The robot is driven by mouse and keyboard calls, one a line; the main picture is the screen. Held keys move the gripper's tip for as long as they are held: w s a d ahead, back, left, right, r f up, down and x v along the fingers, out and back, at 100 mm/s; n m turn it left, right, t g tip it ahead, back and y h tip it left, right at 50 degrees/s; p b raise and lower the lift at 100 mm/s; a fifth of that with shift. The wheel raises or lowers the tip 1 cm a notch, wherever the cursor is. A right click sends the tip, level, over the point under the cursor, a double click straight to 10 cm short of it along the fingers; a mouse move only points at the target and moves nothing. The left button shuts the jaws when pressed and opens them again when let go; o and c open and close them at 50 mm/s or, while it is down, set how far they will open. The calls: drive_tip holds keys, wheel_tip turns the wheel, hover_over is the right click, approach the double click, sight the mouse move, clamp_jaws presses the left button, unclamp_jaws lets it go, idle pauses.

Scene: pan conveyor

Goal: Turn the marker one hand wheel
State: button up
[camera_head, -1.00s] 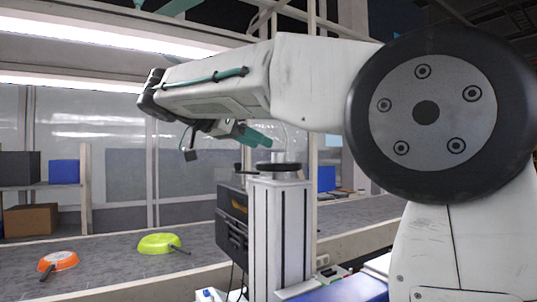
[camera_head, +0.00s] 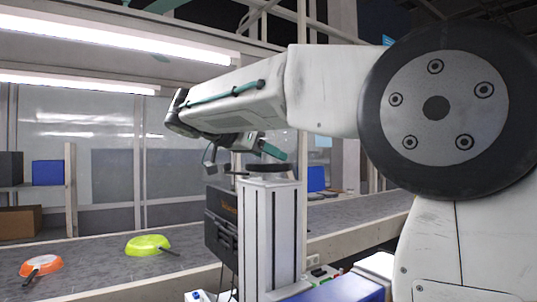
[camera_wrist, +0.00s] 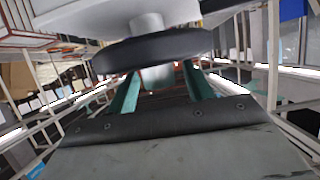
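A dark, flat hand wheel (camera_head: 268,168) sits on top of a pale grey pillar (camera_head: 257,235) in the head view. My gripper (camera_head: 272,152) is just above the wheel there, its teal fingers pointing right and slightly down. In the wrist view the black wheel rim (camera_wrist: 150,50) crosses the upper middle, with a pale hub beside it. The two teal fingers of my gripper (camera_wrist: 160,90) are spread apart, close to the rim. A pale teal piece shows between them; I cannot tell what it is. Contact with the rim cannot be told. No marker is readable on the wheel.
A dark box (camera_head: 222,225) is fixed to the pillar's left side. Behind runs a grey conveyor (camera_head: 95,262) with an orange pan (camera_head: 42,264) and a green pan (camera_head: 147,244). Shelves with boxes stand at the far left.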

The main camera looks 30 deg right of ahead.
drive_tip(key=c, duration=0.9)
drive_tip(key=shift+o, duration=0.2)
drive_tip(key=shift+n+t, duration=0.4)
drive_tip(key=shift+t, duration=0.1)
drive_tip(key=n+t, duration=0.3)
drive_tip(key=t, duration=0.1)
drive_tip(key=shift+s+r+n+y, duration=0.1)
drive_tip(key=shift+n+y, duration=0.3)
drive_tip(key=n+t+y, duration=0.3)
drive_tip(key=n+t, duration=0.1)
drive_tip(key=shift+d+t, duration=0.1)
drive_tip(key=shift+t, duration=0.2)
drive_tip(key=n+t+y, duration=0.3)
drive_tip(key=n+y, duration=0.1)
drive_tip(key=n, duration=0.1)
drive_tip(key=shift+y, duration=0.4)
drive_tip(key=shift+n+t+y, duration=0.5)
drive_tip(key=shift+n+y, duration=1.3)
drive_tip(key=shift+y, duration=0.1)
drive_tip(key=shift+n+y, duration=0.4)
drive_tip(key=shift+y, duration=0.1)
